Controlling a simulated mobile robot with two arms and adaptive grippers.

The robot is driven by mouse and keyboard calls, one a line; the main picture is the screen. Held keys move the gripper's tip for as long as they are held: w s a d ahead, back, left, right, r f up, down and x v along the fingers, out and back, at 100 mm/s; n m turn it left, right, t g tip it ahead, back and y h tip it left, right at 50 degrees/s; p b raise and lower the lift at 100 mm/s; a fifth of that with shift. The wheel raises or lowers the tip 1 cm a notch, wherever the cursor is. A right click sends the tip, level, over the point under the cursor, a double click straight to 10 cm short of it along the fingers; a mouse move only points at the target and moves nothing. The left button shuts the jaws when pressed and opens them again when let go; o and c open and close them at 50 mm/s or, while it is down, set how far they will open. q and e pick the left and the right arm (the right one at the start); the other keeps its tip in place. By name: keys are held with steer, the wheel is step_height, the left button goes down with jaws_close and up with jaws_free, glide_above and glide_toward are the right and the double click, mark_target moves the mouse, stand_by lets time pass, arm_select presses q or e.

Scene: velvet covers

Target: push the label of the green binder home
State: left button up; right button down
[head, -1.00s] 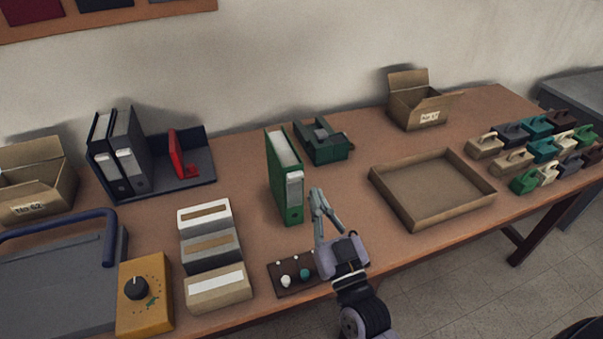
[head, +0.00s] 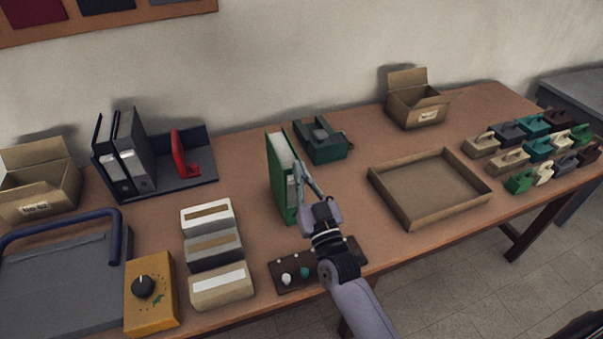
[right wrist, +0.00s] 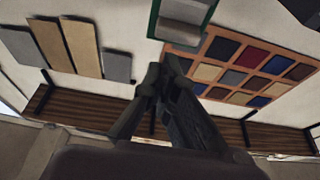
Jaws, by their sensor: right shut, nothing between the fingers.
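The green binder (head: 281,182) stands upright near the middle of the table, its spine toward me. My right gripper (head: 299,168) is shut and empty, with its fingertips in front of the spine. It covers most of the pale label, and I cannot tell whether it touches it. In the right wrist view the shut fingertips (right wrist: 164,72) are just below the green binder's lower-looking edge (right wrist: 154,20), and the pale label (right wrist: 187,10) shows in the green frame at the top. My left gripper is not in view.
A dark board with knobs (head: 286,280) lies under my right arm. A green tape dispenser (head: 322,145) stands behind the binder. Pale file boxes (head: 220,286) stand to the left, an open shallow tray (head: 440,217) to the right. Table between binder and tray is clear.

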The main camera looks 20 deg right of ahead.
steer(key=shift+f, duration=0.45)
steer(key=shift+f, duration=0.1)
step_height(320, 180, down, 3)
steer(key=shift+f+b, duration=0.1)
steer(key=shift+b, duration=0.95)
